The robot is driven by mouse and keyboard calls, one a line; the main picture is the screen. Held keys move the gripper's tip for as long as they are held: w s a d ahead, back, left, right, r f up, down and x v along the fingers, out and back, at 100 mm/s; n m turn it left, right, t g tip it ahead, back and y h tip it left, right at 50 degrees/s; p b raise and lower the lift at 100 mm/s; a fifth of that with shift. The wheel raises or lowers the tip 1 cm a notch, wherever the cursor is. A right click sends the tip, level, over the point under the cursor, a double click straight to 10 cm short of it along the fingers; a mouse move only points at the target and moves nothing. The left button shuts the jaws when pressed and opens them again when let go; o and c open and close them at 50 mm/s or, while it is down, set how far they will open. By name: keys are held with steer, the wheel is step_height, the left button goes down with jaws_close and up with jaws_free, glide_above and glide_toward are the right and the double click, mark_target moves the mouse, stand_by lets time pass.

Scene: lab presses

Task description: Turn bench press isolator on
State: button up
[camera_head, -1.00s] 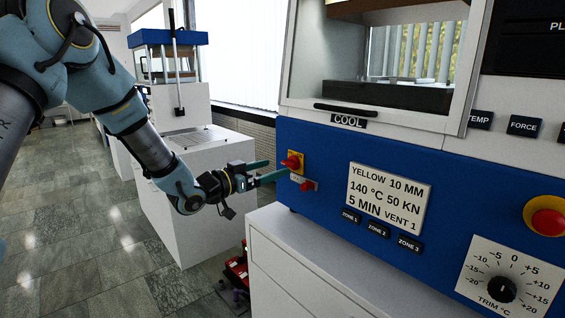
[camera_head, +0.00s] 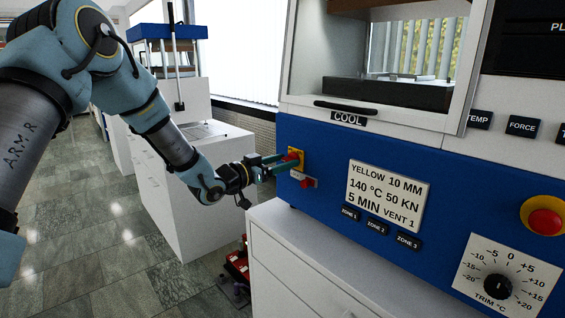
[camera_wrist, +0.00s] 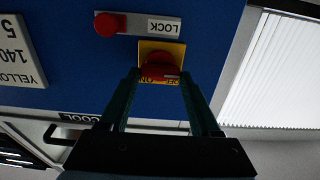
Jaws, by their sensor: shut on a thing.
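The bench press isolator is a red rotary knob on a yellow plate (camera_head: 297,158), at the left end of the press's blue front panel. In the wrist view the red knob (camera_wrist: 160,66) sits between my fingertips, with "ON" and "OFF" lettering on the yellow plate below it. My gripper (camera_head: 283,163) reaches in from the left and is closed on the knob. The gripper also shows in the wrist view (camera_wrist: 159,77), with a finger on each side of the knob. The fingers partly cover the knob in the head view.
Just below is a small plate with a red button (camera_head: 307,183), marked "LOCK" in the wrist view. A recipe label (camera_head: 388,196), zone buttons, a trim dial (camera_head: 498,285) and a red emergency button (camera_head: 546,222) lie to the right. A white cabinet (camera_head: 285,250) stands below.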

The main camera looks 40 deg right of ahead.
steer(key=c, duration=0.8)
steer(key=shift+f+b, duration=0.15)
steer(key=shift+b, duration=0.45)
steer(key=m+b, duration=0.6)
steer(key=b, duration=0.2)
steer(key=m+b, duration=0.5)
steer(key=b, duration=0.4)
steer(key=m+b, duration=0.6)
steer(key=b, duration=0.3)
steer(key=shift+s+f+m, duration=0.25)
steer(key=shift+s+m, duration=0.05)
steer(key=shift+r, duration=0.1)
steer(key=shift+m, duration=0.3)
